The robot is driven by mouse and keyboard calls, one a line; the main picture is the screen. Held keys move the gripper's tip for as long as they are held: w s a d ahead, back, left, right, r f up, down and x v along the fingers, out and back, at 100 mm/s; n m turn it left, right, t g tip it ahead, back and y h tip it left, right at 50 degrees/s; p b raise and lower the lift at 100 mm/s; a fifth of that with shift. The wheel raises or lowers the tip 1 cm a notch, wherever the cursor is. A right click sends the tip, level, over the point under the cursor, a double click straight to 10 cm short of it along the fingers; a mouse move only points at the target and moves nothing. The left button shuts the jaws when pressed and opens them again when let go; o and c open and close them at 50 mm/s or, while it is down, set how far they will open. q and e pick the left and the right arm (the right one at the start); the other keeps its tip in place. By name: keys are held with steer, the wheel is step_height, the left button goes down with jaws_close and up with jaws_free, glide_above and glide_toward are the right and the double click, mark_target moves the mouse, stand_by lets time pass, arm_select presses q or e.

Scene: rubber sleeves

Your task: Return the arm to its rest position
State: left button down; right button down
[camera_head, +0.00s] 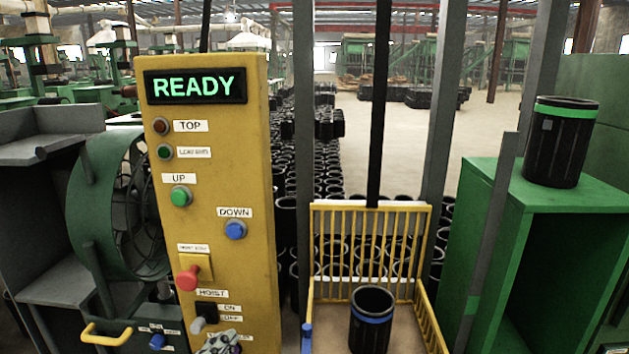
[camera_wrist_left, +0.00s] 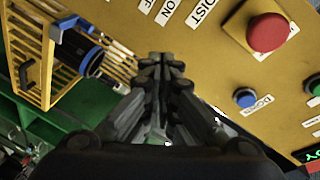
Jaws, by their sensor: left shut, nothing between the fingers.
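My left gripper (camera_head: 222,342) shows only at the bottom edge of the head view, in front of the lower part of the yellow control panel (camera_head: 262,250). In the left wrist view its fingers (camera_wrist_left: 163,62) are closed together with nothing between them. The panel fills much of that view behind the fingers. Its red knob (camera_wrist_left: 267,37) is at the upper right, apart from the fingers. My right gripper is in neither view.
A yellow-railed hoist cage (camera_head: 370,203) holds a black sleeve with a blue band (camera_head: 371,322). A black sleeve with a green band (camera_head: 560,150) stands on a green cabinet (camera_head: 590,196) at right. A green fan housing (camera_head: 88,200) is left of the panel. The panel display (camera_head: 195,86) reads READY.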

arm_select(q)
steer(key=s+a+f+n+g+y, duration=0.1)
steer(key=s+f+n+g+y, duration=0.1)
steer(key=s+f+n+g, duration=0.75)
steer(key=s+a+f+n+g+y, duration=0.1)
steer(key=s+f+n+g+y, duration=0.2)
steer(key=s+f, duration=1.15)
steer(key=s+f+g, duration=0.1)
steer(key=s+f, duration=0.2)
steer(key=f, duration=0.8)
steer(key=s+f+g, duration=0.1)
steer(key=s+f, duration=0.2)
steer(key=f, duration=0.8)
steer(key=s+a+f, duration=0.3)
steer(key=s+f, duration=1.2)
steer(key=s, duration=0.1)
steer(key=shift+s+f+g+h, duration=0.15)
steer(key=shift+s+g+h, duration=0.1)
steer(key=shift+g+h, duration=0.1)
steer(key=shift+a, duration=0.1)
